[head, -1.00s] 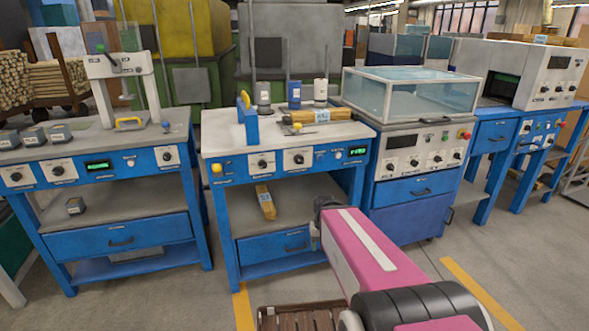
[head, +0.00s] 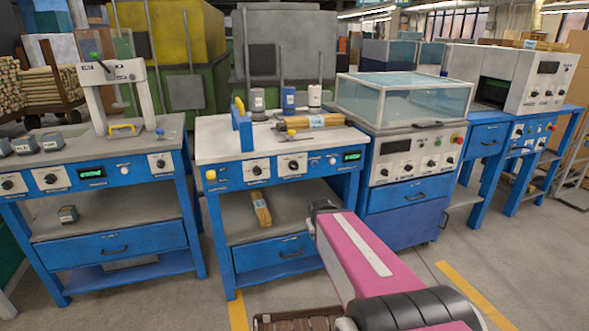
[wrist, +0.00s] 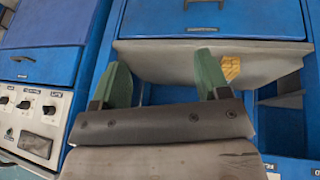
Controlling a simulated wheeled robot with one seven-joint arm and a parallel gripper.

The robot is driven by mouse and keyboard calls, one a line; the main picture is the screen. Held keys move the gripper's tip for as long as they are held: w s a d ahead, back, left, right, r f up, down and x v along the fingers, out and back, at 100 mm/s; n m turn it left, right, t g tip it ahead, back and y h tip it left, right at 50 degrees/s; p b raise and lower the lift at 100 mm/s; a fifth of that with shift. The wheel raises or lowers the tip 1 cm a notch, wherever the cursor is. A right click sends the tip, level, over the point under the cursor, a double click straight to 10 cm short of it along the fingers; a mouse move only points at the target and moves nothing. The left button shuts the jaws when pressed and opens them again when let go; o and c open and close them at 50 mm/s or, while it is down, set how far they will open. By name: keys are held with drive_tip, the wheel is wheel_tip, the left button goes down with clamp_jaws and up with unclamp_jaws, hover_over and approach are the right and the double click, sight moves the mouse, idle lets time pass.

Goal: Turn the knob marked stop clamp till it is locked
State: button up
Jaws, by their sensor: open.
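The middle blue bench (head: 290,250) has two dark knobs on white plates on its front panel, a left knob (head: 257,170) and a right knob (head: 292,165). Their labels are too small to read, so I cannot tell which knob is marked stop clamp. A green display (head: 351,156) is at the panel's right end. My gripper is open and empty in the wrist view (wrist: 163,68), its two green fingers apart in front of a blue bench and its grey shelf. In the head view my arm's dark end is before the middle bench, below the panel; the fingers are hidden there.
A wooden piece (head: 261,208) lies on the middle bench's shelf. Other knobs are on the left bench (head: 110,245) and the glass-covered cabinet (head: 405,197) at right. Grey floor is open in front, with yellow lines (head: 475,290).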

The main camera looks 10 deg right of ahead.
drive_tip(key=w+r+n+t, duration=0.2)
drive_tip(key=w+r+t, duration=0.2)
drive_tip(key=w, duration=0.1)
drive_tip(key=n+t+y, duration=0.5)
drive_tip(key=n+t, duration=0.3)
drive_tip(key=n, duration=0.2)
approach(295, 168)
drive_tip(key=w, duration=0.3)
drive_tip(key=w+a, duration=0.1)
drive_tip(key=w, duration=0.3)
drive_tip(key=w+a, duration=0.1)
drive_tip(key=w, duration=0.2)
drive_tip(key=shift+w+f, duration=0.2)
drive_tip(key=shift+c, duration=0.3)
drive_tip(key=c, duration=0.9)
